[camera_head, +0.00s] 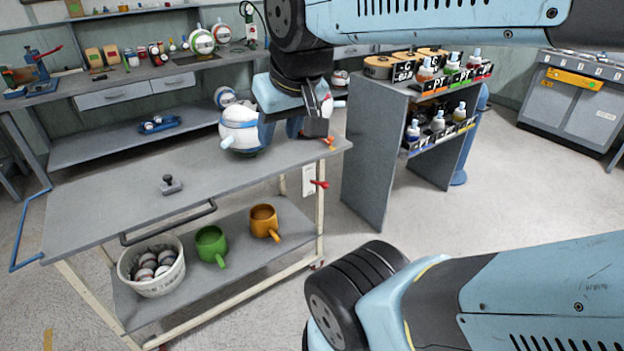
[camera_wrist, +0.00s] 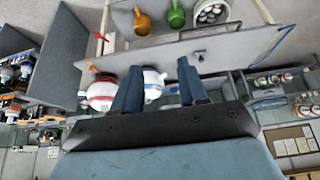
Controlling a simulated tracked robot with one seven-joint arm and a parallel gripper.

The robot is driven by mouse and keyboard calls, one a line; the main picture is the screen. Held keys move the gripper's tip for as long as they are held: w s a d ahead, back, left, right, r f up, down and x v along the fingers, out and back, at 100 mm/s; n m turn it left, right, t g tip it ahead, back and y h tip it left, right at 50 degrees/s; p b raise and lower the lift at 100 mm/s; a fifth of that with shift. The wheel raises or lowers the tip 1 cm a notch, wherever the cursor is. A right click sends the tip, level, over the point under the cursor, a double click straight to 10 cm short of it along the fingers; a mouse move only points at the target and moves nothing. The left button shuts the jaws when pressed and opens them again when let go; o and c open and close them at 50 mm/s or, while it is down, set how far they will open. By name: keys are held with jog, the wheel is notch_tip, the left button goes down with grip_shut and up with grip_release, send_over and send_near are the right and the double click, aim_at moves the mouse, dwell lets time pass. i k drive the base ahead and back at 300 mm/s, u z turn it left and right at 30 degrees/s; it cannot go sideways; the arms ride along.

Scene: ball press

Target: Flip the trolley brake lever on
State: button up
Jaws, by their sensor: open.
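The trolley (camera_head: 130,205) is a grey table with a lower shelf and pale legs. A red lever (camera_head: 320,184) sits on a white plate (camera_head: 308,181) at its right-hand leg. In the wrist view the red lever (camera_wrist: 101,36) shows at upper left. A small orange part (camera_head: 328,141) is at the tabletop's right corner. My gripper (camera_head: 308,130) is over the right end of the tabletop, apart from the lever and above it. In the wrist view my gripper (camera_wrist: 160,66) has its fingers spread, with nothing held between them.
A white-and-blue round pot (camera_head: 240,131) stands on the trolley close to my gripper; a white-and-red one (camera_wrist: 101,93) is beside it. The lower shelf holds green (camera_head: 211,245) and orange (camera_head: 264,221) mugs and a ball bucket (camera_head: 151,265). A rack (camera_head: 378,140) stands right; floor between is clear.

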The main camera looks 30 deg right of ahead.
aim_at(325, 185)
jog(key=k, duration=1.3)
jog(key=z, duration=0.55)
jog(key=i, duration=1.6)
jog(key=u, duration=0.5)
